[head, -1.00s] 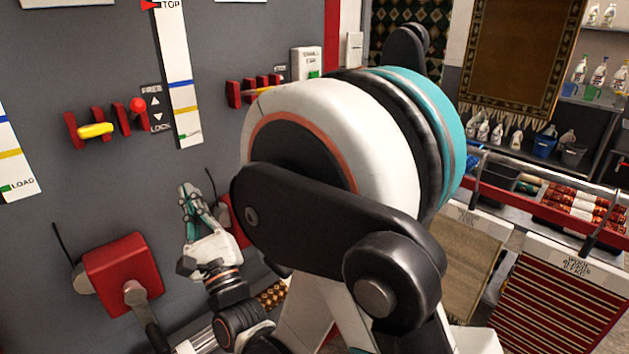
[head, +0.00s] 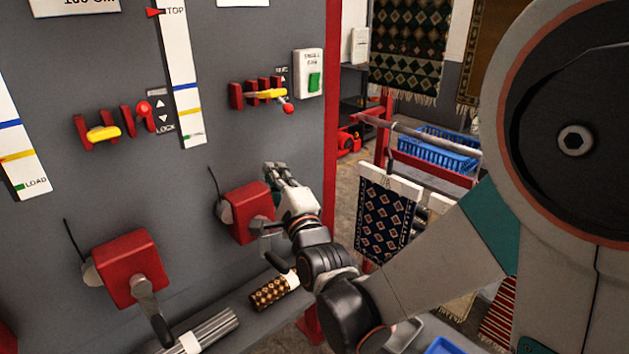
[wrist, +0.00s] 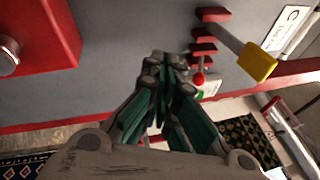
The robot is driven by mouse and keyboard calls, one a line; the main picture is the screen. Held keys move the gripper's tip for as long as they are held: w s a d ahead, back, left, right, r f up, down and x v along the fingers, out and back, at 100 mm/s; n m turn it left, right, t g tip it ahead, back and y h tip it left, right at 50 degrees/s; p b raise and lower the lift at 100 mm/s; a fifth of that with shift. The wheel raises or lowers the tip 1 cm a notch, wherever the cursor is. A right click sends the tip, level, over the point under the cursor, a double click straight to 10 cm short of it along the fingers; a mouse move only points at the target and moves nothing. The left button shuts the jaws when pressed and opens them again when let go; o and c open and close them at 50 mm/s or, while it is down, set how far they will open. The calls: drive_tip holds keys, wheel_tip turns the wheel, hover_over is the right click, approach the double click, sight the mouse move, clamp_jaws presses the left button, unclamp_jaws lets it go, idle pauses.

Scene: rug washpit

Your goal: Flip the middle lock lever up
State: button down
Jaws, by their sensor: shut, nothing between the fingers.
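Two lever sets show on the grey panel in the head view; I cannot tell for sure which is the middle one. The left set has a yellow-gripped lever (head: 103,133) between red brackets and a red knob (head: 143,108) beside a FREE/LOCK label. The right set has a yellow lever (head: 266,94) across red brackets and a red knob (head: 288,107). In the wrist view its yellow end (wrist: 258,62) and red knob (wrist: 199,80) stand right of my fingertips. My gripper (head: 272,170) is shut and empty, below the right set and apart from it.
Two red crank boxes (head: 130,268) (head: 245,212) jut from the panel below the levers; the nearer-to-gripper one also shows in the wrist view (wrist: 35,40). A green-button box (head: 309,75) is right of the right set. A blue crate (head: 437,150) stands beyond.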

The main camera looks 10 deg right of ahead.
drive_tip(key=s+d+f+n+g+h, duration=0.1)
drive_tip(key=s+d+n+g+h, duration=0.1)
drive_tip(key=d+n, duration=0.4)
drive_tip(key=shift+s+d+g+p, duration=0.4)
drive_tip(key=shift+s+g, duration=0.25)
drive_tip(key=shift+g, duration=0.25)
drive_tip(key=shift+d+f, duration=0.1)
drive_tip(key=shift+f, duration=0.05)
